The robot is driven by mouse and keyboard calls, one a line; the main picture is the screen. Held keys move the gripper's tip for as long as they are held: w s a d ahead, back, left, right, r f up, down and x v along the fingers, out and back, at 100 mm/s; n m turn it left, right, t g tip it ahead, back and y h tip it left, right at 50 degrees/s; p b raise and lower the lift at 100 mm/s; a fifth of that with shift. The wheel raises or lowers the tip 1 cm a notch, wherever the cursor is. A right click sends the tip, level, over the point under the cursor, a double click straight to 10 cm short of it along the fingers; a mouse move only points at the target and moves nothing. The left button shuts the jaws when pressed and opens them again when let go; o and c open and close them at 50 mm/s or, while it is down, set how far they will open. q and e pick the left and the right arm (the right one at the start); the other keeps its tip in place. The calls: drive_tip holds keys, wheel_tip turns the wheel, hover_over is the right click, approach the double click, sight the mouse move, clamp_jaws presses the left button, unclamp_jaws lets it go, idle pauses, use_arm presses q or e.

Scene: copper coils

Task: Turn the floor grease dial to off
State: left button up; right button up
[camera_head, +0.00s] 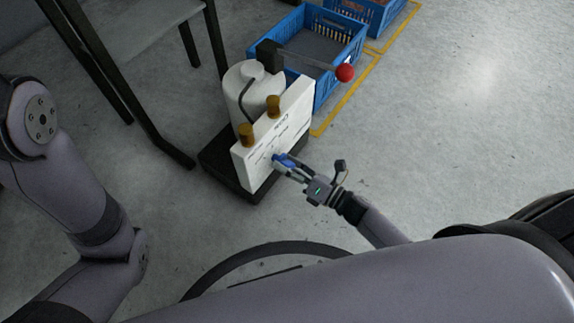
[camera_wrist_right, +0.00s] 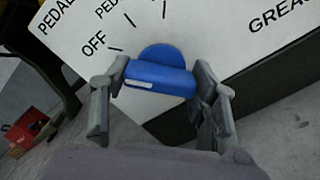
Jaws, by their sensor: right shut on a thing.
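The grease dial is a blue knob (camera_wrist_right: 160,75) on a white panel (camera_wrist_right: 215,25) with black lettering, including the word OFF at the left and tick marks above the knob. In the head view the blue knob (camera_head: 283,160) is on the lower front of the white panel (camera_head: 290,122). My right gripper (camera_head: 287,164) is shut on the knob, one finger on each side, as the right wrist view (camera_wrist_right: 160,82) shows. A white mark on the knob's bar sits near its left end. My left gripper is not in view; only the left arm shows.
The panel stands before a white canister (camera_head: 247,92) on a black base (camera_head: 226,168). A lever with a red ball (camera_head: 345,73) sticks out above. Blue crates (camera_head: 333,50) stand behind, inside yellow floor lines. A dark-framed table (camera_head: 150,25) is at upper left. Floor at right is clear.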

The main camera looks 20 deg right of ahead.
drive_tip(key=o, duration=1.2)
drive_tip(key=shift+c, duration=0.2)
drive_tip(key=shift+s+d, duration=0.1)
drive_tip(key=v, duration=1.1)
drive_tip(key=shift+s+d, duration=0.25)
drive_tip(key=shift+s, duration=0.05)
